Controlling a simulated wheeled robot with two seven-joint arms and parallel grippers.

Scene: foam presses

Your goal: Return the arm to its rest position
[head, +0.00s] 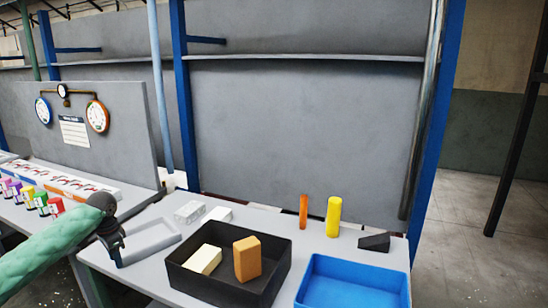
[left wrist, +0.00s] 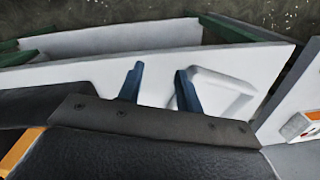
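My left arm (head: 45,258), in a green padded sleeve, comes in from the left in the head view. My left gripper (head: 117,255) points down near the left end of the grey table, beside a shallow light grey tray (head: 165,246). In the left wrist view the two dark blue fingers of the left gripper (left wrist: 160,72) stand apart with nothing between them. The shallow tray (left wrist: 222,84) shows just right of the fingers there. My right gripper is in neither view.
A black bin (head: 212,287) holds a cream block (head: 202,260) and an orange block (head: 247,258). A blue bin (head: 350,267) is to its right. Orange (head: 303,211) and yellow (head: 333,217) cylinders stand behind. A gauge panel (head: 90,135) and several small coloured items stand at left.

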